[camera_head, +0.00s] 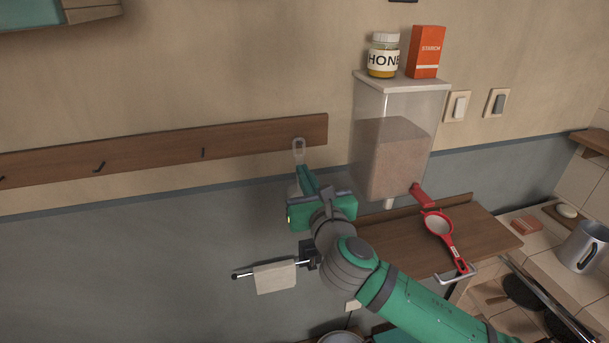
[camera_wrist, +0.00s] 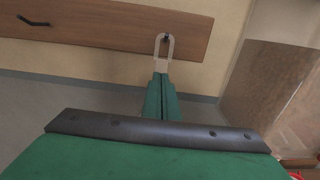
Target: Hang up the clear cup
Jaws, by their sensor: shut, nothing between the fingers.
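The clear cup (camera_head: 298,146) is at the right-hand hook of the brown wall rail (camera_head: 230,145). In the wrist view, the pale, see-through loop of its handle (camera_wrist: 157,50) is at the dark hook (camera_wrist: 167,37), seemingly around it. The rest of the cup is mostly hidden behind my fingers; a pale part shows faintly beside them in the head view. My gripper (camera_head: 302,170) is shut and empty, its green fingers together just below the loop. In the wrist view the fingertips (camera_wrist: 160,76) meet the lower end of the handle in the picture; I cannot tell if they touch.
Several other hooks on the rail, such as one (camera_head: 99,166), look empty. A clear dispenser (camera_head: 395,105) stands close right, with a honey jar (camera_head: 383,56) and a starch box (camera_head: 426,52) on top. A red strainer (camera_head: 440,228) lies on the wooden shelf (camera_head: 490,235). A cloth (camera_head: 275,277) hangs below.

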